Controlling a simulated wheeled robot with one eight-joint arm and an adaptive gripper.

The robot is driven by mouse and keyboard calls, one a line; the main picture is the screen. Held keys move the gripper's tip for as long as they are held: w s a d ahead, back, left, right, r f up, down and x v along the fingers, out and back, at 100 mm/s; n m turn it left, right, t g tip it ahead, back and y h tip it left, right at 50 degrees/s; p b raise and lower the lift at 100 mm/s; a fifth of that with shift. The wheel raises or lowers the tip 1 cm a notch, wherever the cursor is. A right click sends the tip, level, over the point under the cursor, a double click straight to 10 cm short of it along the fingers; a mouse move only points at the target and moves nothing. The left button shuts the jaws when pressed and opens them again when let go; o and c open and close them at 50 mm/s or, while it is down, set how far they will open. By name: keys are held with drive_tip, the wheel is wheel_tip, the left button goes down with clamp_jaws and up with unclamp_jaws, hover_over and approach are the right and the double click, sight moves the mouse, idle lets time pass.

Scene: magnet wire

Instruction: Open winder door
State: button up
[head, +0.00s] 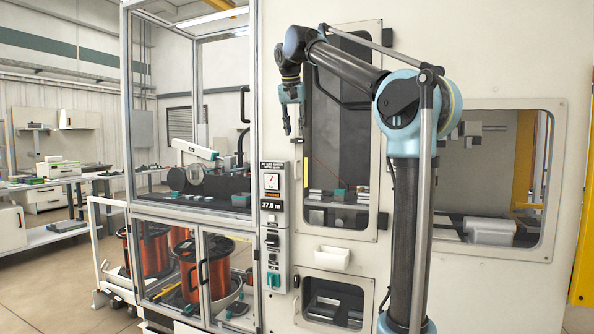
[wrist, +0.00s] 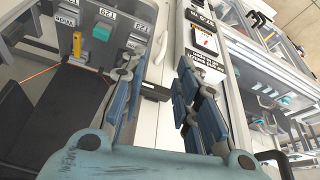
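A tall windowed door (head: 345,222) stands in the front of the white machine, partly hidden behind my arm. It looks shut; I cannot tell for sure that it is the winder door. To its left, a glass enclosure has a framed upper front with a black handle (head: 244,104). My gripper (head: 288,128) hangs with its fingers down, in front of the left edge of the tall door. In the wrist view its fingers (wrist: 155,110) are apart, with nothing held between them.
Copper-coloured spools (head: 150,250) sit behind the lower glass doors. A white bin (head: 332,259) sticks out below the tall door. A wide window (head: 548,190) is at right.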

drive_tip(key=x, duration=1.1)
drive_tip(key=a+x, duration=0.1)
drive_tip(key=x, duration=0.4)
drive_tip(key=shift+w+d+f, duration=0.1)
drive_tip(key=shift+w+f, duration=0.1)
drive_tip(key=shift+w, duration=0.35)
clamp_jaws()
